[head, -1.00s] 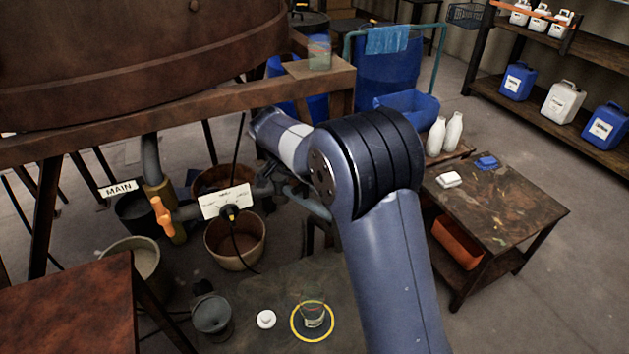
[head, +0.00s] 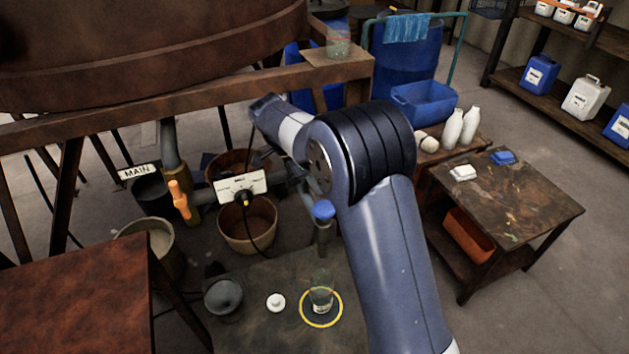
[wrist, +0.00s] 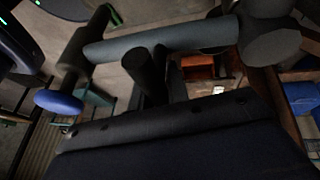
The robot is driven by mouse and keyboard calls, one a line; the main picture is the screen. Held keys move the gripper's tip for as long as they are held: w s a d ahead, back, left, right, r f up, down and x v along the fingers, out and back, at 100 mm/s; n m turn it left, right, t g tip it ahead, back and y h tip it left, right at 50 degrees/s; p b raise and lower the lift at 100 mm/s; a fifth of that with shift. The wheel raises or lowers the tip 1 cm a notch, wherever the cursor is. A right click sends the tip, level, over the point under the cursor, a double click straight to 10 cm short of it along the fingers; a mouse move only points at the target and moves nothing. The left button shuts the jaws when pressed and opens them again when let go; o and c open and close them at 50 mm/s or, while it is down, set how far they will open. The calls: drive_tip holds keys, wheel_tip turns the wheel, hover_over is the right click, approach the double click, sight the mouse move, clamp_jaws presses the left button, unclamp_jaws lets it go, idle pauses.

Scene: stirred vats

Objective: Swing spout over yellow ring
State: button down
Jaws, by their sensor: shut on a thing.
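The spout (head: 324,238) is a grey pipe with a blue cap at its outer end, partly hidden behind my arm in the head view. Its outlet hangs behind the yellow ring (head: 305,318) in the picture, not over it. The ring lies on the dark low table, with a clear glass beaker (head: 321,290) standing inside it. In the wrist view the spout (wrist: 165,42) runs across the top, its blue cap at lower left. My gripper (wrist: 158,75) shows dark fingers against the pipe, shut on it. In the head view my arm hides the gripper.
A white round lid (head: 276,302) and a grey cup (head: 223,298) sit left of the ring. A valve with an orange handle (head: 179,199) and a MAIN sign stands left. A bucket (head: 247,226) is behind. A side table (head: 510,205) stands right.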

drive_tip(key=shift+a, duration=0.1)
drive_tip(key=c, duration=1.4)
unclamp_jaws()
drive_tip(key=shift+o, duration=0.2)
drive_tip(key=v, duration=1)
drive_tip(key=shift+a+r+p, duration=0.2)
drive_tip(key=shift+r+p, duration=0.15)
drive_tip(key=x, duration=1.1)
drive_tip(key=shift+b, duration=0.35)
drive_tip(key=shift+d+r, duration=0.1)
